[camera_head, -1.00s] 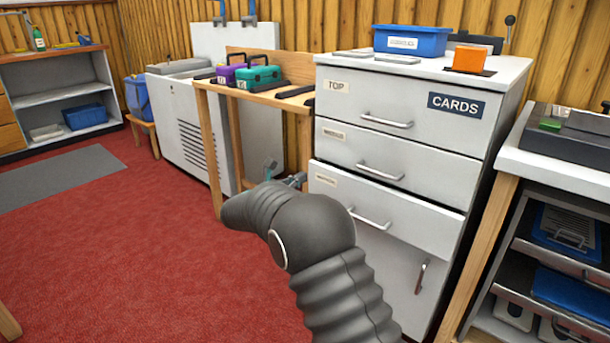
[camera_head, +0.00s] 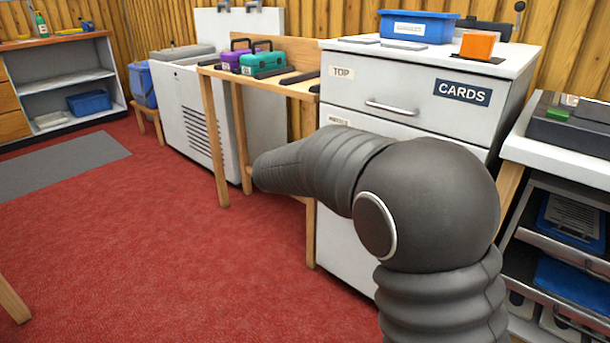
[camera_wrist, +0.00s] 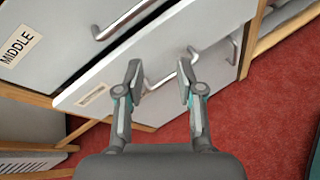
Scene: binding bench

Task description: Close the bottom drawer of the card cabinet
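The white card cabinet (camera_head: 410,85) stands right of centre in the head view, with its top drawer flush. My arm covers most of the lower fronts there, and the bottom drawer's state cannot be read in that view. In the wrist view the bottom drawer (camera_wrist: 88,98) stands out a little below the drawer labelled MIDDLE (camera_wrist: 60,45). Its bar handle (camera_wrist: 160,82) lies across the gap between my fingers. My gripper (camera_wrist: 160,88) is open, in front of this drawer; contact cannot be told. In the head view my gripper is hidden behind my arm.
A wooden bench (camera_head: 290,92) with purple and teal boxes stands left of the cabinet. A white-topped counter (camera_head: 530,148) with shelves stands close on the right. Blue bin (camera_head: 415,27) and orange block (camera_head: 478,45) sit on the cabinet. Red carpet (camera_head: 170,240) is open at left.

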